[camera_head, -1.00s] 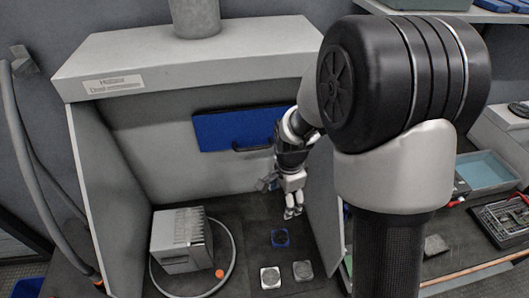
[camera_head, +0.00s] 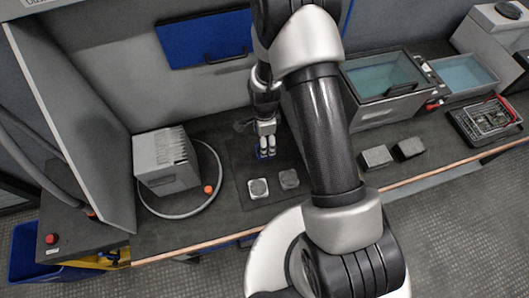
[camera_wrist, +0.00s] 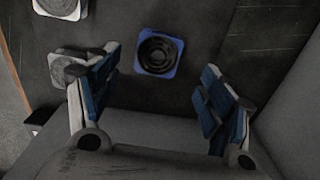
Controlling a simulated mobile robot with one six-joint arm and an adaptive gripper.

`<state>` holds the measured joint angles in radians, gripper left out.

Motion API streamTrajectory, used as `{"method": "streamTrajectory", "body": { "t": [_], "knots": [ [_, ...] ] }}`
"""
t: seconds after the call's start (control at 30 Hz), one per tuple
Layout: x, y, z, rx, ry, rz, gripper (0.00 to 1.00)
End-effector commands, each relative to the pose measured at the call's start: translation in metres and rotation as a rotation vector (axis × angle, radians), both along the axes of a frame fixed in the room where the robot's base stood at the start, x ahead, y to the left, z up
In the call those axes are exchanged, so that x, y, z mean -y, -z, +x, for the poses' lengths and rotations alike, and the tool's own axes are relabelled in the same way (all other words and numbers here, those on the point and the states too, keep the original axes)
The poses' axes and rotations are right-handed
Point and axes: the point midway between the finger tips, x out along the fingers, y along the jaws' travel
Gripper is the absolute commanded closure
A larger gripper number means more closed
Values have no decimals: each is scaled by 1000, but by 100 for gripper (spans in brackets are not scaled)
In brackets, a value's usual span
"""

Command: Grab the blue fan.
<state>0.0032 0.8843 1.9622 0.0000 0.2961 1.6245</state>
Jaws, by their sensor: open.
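The blue fan (camera_wrist: 158,53), a square blue frame with a dark round centre, lies flat on the dark mat in the wrist view. My gripper (camera_wrist: 160,85) is open, with a blue-padded finger to either side and the fan showing ahead, between the fingertip lines. Nothing is between the fingers. In the head view my gripper (camera_head: 266,150) points down close over the mat; blue shows at its fingertips, and the fan is mostly hidden there or cannot be told apart from the pads.
A white fan (camera_head: 258,188) and a grey fan (camera_head: 289,179) lie nearby on the mat. A grey finned box (camera_head: 165,160) with a hose loop stands left. Grey blocks (camera_head: 377,157) and water-filled tanks (camera_head: 382,85) are right.

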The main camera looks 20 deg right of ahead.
Motion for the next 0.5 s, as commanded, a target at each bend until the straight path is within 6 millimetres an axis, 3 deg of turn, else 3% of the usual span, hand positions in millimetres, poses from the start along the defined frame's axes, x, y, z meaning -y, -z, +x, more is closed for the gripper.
{"method": "streamTrajectory", "body": {
  "t": [0.23,0.5],
  "knots": [
    [0,15,-1,1,0,0,27],
    [0,54,-4,0,-1,0,27]
  ]
}}
